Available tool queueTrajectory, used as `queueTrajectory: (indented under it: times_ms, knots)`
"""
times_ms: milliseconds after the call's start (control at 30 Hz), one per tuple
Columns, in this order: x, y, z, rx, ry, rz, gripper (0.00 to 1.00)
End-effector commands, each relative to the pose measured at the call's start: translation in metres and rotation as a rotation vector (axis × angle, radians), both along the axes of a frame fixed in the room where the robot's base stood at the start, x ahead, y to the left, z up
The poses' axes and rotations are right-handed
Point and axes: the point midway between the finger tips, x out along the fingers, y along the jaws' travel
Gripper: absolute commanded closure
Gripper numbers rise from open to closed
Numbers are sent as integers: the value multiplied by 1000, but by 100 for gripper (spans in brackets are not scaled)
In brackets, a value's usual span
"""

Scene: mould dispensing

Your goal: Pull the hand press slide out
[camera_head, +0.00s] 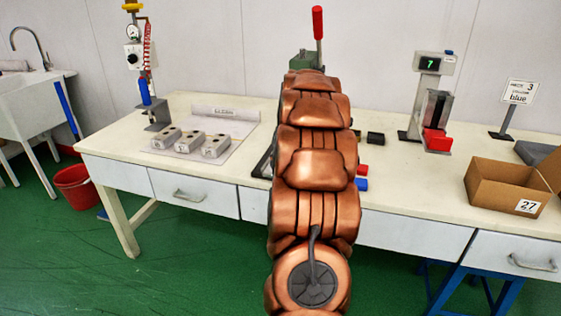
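The hand press shows only at its top: a green head (303,60) and a grey rod with a red handle (317,22) pointing up. It stands towards the back of the table. My copper-coloured arm reaches over the table in front of it and covers its lower part. The press slide cannot be seen behind the arm. My gripper is hidden too, so its place relative to the slide cannot be told. A dark edge (263,162) shows at the left of the arm; I cannot tell what it belongs to.
On the white table (410,180), several grey moulds (188,141) lie left on a mat. Black, red and blue blocks (375,138) lie just right of my arm.

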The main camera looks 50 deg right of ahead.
Motion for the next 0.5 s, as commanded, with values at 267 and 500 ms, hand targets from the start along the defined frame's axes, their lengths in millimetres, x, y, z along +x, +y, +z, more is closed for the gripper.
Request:
queueTrajectory:
  times_ms: [267, 500]
  knots:
    - [-1, 4, -4, 12, 9, 2, 42]
    - [-1, 2, -2, 9, 6, 2, 42]
